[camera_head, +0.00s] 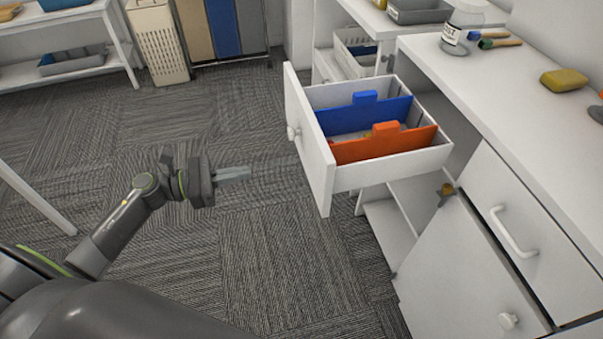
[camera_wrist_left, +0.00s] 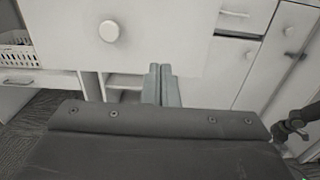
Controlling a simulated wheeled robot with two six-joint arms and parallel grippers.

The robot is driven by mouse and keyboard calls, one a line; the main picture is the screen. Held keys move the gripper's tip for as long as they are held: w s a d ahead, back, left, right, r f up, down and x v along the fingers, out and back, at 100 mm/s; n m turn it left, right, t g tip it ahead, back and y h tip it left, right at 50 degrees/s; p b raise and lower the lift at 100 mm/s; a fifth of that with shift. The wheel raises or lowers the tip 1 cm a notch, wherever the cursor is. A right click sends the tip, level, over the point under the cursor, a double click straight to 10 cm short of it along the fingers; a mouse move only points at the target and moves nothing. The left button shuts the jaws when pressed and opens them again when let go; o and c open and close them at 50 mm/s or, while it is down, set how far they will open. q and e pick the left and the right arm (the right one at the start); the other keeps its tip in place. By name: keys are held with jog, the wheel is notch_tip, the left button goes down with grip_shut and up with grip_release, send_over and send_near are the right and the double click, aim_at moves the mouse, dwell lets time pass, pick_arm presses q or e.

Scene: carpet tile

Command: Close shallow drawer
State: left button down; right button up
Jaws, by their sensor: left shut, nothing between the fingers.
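The shallow drawer (camera_head: 392,178) is pulled out of the white cabinet in the head view. It holds a blue divider (camera_head: 365,118) and an orange divider (camera_head: 385,146). Its white front panel (camera_head: 309,140) has a round knob (camera_head: 293,132) and faces left. My left gripper (camera_head: 248,173) is shut and empty, to the left of the front panel and apart from it in the head view. In the left wrist view, the fingers (camera_wrist_left: 161,84) point toward the drawer front, and the knob (camera_wrist_left: 109,31) is up and left of them.
The counter (camera_head: 490,100) right of the drawer bears a jar (camera_head: 461,28), brushes and a yellow sponge (camera_head: 563,80). Below are another drawer with a bar handle (camera_head: 513,233) and a cabinet door (camera_head: 455,265). Carpet (camera_head: 250,240) left of the drawer is clear.

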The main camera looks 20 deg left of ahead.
aim_at(310, 159)
pick_arm(q)
jog(key=p+x, duration=0.3)
jog(key=x, duration=0.9)
jog(key=shift+w+d+r, duration=0.1)
jog(key=shift+w, duration=0.1)
jog(key=shift+w+d+p, duration=0.2)
jog(key=shift+d+p, duration=0.1)
pick_arm(e)
jog(key=r, duration=0.1)
jog(key=s, duration=0.1)
jog(key=r, duration=0.1)
jog(key=shift+s+a+r, duration=0.2)
jog(key=shift+s+r, duration=0.05)
jog(key=shift+r, duration=0.05)
pick_arm(q)
jog(key=shift+w+d, duration=0.1)
jog(key=shift+d, duration=0.05)
